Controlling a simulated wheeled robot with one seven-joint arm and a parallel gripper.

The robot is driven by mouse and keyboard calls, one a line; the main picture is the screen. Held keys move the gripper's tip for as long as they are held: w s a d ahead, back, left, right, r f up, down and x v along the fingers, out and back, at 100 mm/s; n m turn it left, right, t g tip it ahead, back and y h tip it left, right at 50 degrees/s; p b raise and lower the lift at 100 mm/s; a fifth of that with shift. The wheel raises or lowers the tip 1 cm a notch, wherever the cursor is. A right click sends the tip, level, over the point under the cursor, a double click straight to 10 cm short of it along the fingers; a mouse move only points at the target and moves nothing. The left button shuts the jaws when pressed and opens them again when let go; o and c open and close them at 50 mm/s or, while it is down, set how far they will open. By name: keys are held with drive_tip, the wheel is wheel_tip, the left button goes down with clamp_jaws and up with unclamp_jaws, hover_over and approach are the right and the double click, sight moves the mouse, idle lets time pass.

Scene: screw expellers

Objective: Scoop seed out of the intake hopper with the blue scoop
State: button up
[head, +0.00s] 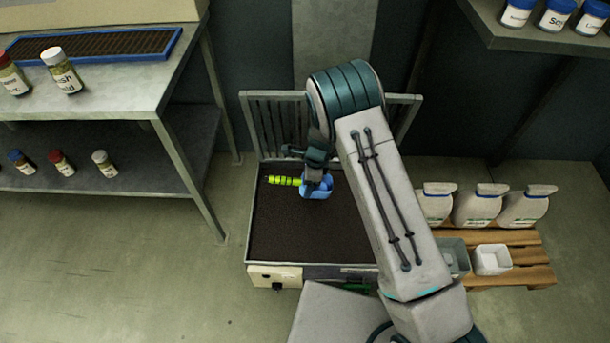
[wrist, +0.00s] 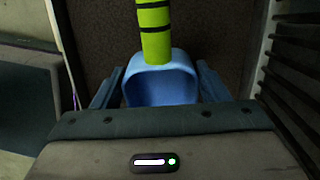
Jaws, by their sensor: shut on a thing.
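The blue scoop (head: 321,190) has a blue bowl and a lime-green handle with black bands. In the head view it is over the upper middle of the intake hopper (head: 248,222), handle pointing left. My gripper (head: 313,178) is shut on the scoop by its bowl. In the wrist view the bowl (wrist: 162,64) sits between the two fingers (wrist: 158,88), with the handle pointing away. Dark brown seed (head: 300,230) fills the hopper in a flat bed. I cannot tell whether the scoop touches the seed or holds any.
A slatted rack (head: 270,120) stands at the hopper's back edge. A metal shelf table (head: 110,90) with jars is at left. At right, a wooden pallet (head: 520,258) carries white jugs (head: 478,205), a grey bin (head: 455,255) and a white container (head: 492,260). The left floor is clear.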

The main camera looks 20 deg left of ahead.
drive_tip(key=shift+s+a+f+m, duration=0.2)
drive_tip(key=shift+a+f+m, duration=0.1)
drive_tip(key=shift+a+f, duration=0.05)
drive_tip(key=d+f+y+b, duration=0.1)
drive_tip(key=d+f+b, duration=0.1)
drive_tip(key=f+b, duration=0.7)
drive_tip(key=w+d+f+y+b, duration=0.1)
drive_tip(key=d+f+b, duration=0.2)
drive_tip(key=f+b, duration=0.7)
drive_tip(key=shift+w+g, duration=0.2)
drive_tip(key=shift+g, duration=0.1)
idle(0.8)
drive_tip(key=shift+f+b, duration=1.25)
drive_tip(key=shift+f, duration=0.5)
drive_tip(key=shift+d+r, duration=0.1)
drive_tip(key=shift+r, duration=0.05)
idle(0.8)
